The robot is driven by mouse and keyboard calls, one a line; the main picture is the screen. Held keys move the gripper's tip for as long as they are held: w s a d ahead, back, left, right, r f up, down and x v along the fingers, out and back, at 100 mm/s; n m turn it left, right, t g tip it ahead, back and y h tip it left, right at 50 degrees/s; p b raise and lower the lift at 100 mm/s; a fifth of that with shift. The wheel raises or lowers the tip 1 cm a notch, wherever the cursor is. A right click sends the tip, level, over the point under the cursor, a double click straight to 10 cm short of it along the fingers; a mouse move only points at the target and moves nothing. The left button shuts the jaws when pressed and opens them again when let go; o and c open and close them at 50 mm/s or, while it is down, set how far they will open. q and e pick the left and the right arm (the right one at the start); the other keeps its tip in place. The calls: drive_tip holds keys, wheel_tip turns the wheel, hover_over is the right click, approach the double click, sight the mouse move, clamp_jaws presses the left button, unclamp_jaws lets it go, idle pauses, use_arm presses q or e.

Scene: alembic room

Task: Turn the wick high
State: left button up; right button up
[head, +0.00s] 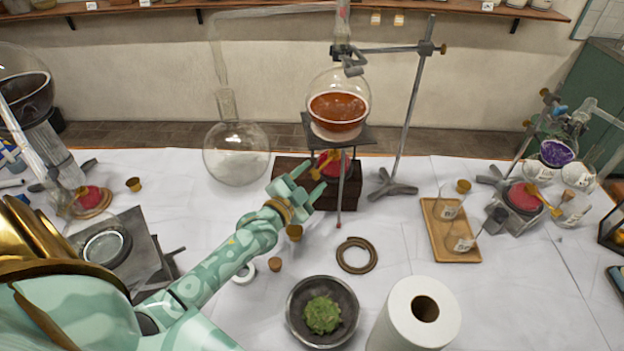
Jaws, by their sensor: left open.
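A red burner (341,168) stands on a dark wooden block (287,170), below a tripod plate (336,131). A yellow wick key (324,163) sticks out of the burner's front left. A round flask of orange-brown liquid (339,108) is above the plate. My left gripper (308,177) reaches up from the lower left, with its fingers apart and empty. Its tips are just short of the key in the picture; I cannot tell whether they touch it. The fingers hide part of the block. No flame can be made out. My right gripper is not in view.
Other red burners stand at left (89,197) and right (524,197). An empty round flask (237,153) is left of the gripper. A clamp stand (408,110) rises at right. A bowl of green herb (322,312) and a paper roll (414,318) are in front.

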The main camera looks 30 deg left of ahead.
use_arm(q)
drive_tip(key=shift+w, duration=0.35)
drive_tip(key=c, duration=1)
